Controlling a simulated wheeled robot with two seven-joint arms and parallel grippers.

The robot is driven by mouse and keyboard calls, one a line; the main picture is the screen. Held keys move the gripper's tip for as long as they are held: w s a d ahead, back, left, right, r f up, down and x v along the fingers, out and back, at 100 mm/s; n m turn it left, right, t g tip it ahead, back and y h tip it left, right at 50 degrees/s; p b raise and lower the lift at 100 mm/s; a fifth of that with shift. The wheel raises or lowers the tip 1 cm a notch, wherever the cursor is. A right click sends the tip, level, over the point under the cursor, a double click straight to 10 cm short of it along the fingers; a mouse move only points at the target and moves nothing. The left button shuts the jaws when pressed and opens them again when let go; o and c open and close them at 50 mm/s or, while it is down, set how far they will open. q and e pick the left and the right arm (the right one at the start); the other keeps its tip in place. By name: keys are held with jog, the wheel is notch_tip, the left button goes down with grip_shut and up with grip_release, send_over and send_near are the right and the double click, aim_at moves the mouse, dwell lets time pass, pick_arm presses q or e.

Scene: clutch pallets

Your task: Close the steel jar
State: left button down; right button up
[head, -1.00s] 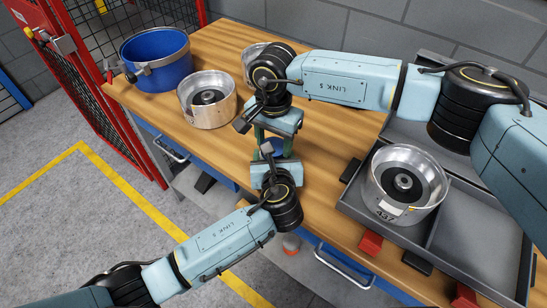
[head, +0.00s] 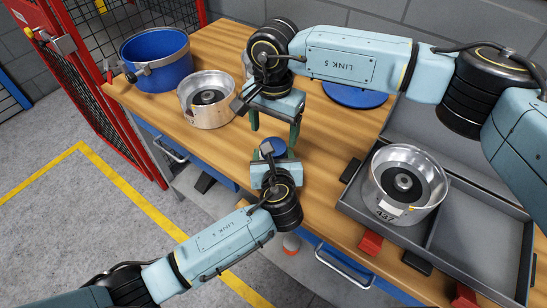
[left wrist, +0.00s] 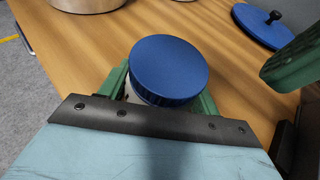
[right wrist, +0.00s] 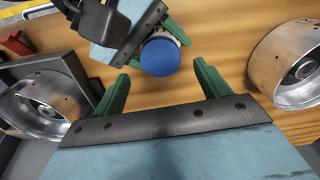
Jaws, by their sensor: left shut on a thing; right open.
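The steel jar (left wrist: 130,94) is mostly hidden under its blue lid (left wrist: 168,70), which sits on top of it and looks about level. The lid also shows in the head view (head: 273,147). I cannot tell how tightly it is seated. My left gripper (head: 271,160) is shut around the jar below the lid and holds it near the table's front edge. My right gripper (head: 274,130) is open and empty, a little behind and above the lid. In the right wrist view the lid (right wrist: 160,57) lies beyond the open green fingers, apart from them.
A steel housing (head: 208,112) and a blue bucket (head: 156,65) stand at the left. A blue disc with a knob (left wrist: 258,27) lies behind the jar. Another steel housing (head: 400,212) sits in the grey tray (head: 470,240) at the right. The wood between is clear.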

aim_at(273, 141)
jog(key=shift+c, duration=0.3)
jog(key=shift+r+n, duration=1.7)
jog(key=shift+r, duration=0.1)
jog(key=shift+f, duration=0.1)
jog(key=shift+f, duration=3.95)
jog(key=c, duration=1)
jog(key=m, duration=0.3)
